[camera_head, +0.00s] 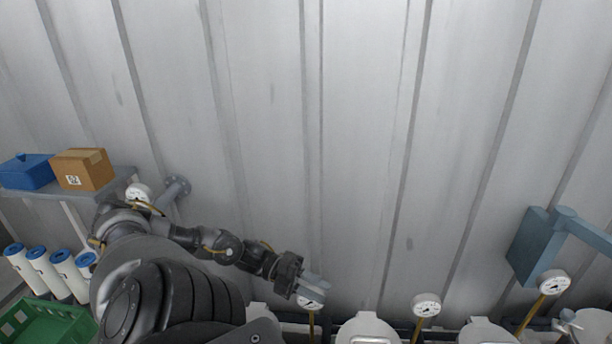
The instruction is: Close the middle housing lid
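Several white housings stand in a row along the bottom edge, mostly cut off by the frame. One white housing top (368,326) with a handle shows right of my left gripper. Another white housing top (487,331) is further right, and a third (259,312) is partly hidden behind my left arm. I cannot tell which is the middle one or how its lid stands. My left gripper (313,288) is in front of a pressure gauge, above and left of the housing with the handle. Its pale fingers are seen edge-on, so their opening is unclear. My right gripper is out of view.
Pressure gauges (426,305) on yellow stems rise between the housings. A blue-grey wall box (534,245) with an arm is at right. A shelf (118,181) at left holds a cardboard box (82,169) and blue bin (27,171). White cartridges (43,268) stand near a green crate (42,322).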

